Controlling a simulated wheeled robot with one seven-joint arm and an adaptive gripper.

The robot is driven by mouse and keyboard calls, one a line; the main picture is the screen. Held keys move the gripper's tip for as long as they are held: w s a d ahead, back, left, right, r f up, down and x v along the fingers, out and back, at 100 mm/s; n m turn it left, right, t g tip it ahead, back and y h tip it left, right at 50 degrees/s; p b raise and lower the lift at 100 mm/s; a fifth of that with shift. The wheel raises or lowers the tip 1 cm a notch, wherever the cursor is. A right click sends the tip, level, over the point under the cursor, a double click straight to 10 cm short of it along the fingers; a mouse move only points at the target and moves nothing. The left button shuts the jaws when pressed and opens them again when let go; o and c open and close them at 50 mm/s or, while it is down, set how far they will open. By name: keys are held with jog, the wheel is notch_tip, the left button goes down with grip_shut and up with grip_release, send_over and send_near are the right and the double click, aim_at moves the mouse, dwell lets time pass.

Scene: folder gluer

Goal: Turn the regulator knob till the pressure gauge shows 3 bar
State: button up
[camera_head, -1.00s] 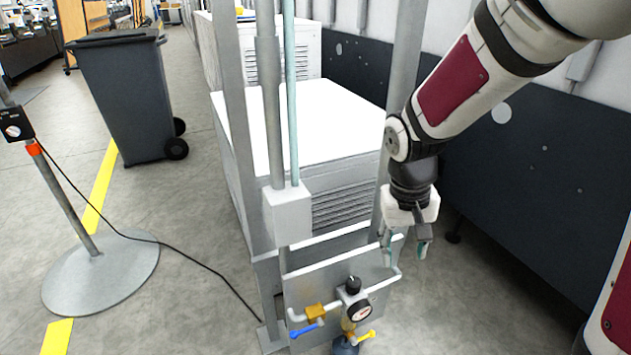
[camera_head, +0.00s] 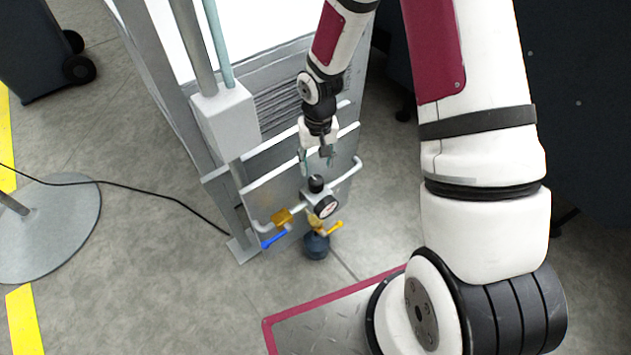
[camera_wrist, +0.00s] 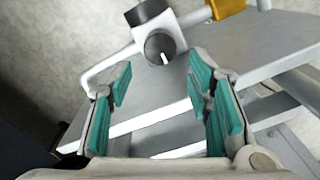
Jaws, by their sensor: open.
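The regulator knob (camera_head: 316,184) is a small black knob on top of a pale regulator body, which is fixed to a panel. In the wrist view the knob (camera_wrist: 160,48) shows its round top with a white pointer mark. The pressure gauge (camera_head: 326,207) is a white dial with a black rim just below the knob; its needle is too small to read. In the wrist view the gauge (camera_wrist: 147,13) shows only its black side. My gripper (camera_head: 317,162) is open and empty, just above the knob and apart from it. Its teal-padded fingers (camera_wrist: 160,88) point towards the knob.
A dark bowl (camera_head: 316,246) hangs below. A grey post and a pipe with a white box (camera_head: 228,120) stand left. A round stand base (camera_head: 45,225) and cable lie on the floor.

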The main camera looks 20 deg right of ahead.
aim_at(316, 181)
notch_tip(316, 181, down, 9)
jog(key=shift+a+f+b, duration=0.1)
jog(key=shift+b, duration=1.15)
jog(key=c, duration=0.9)
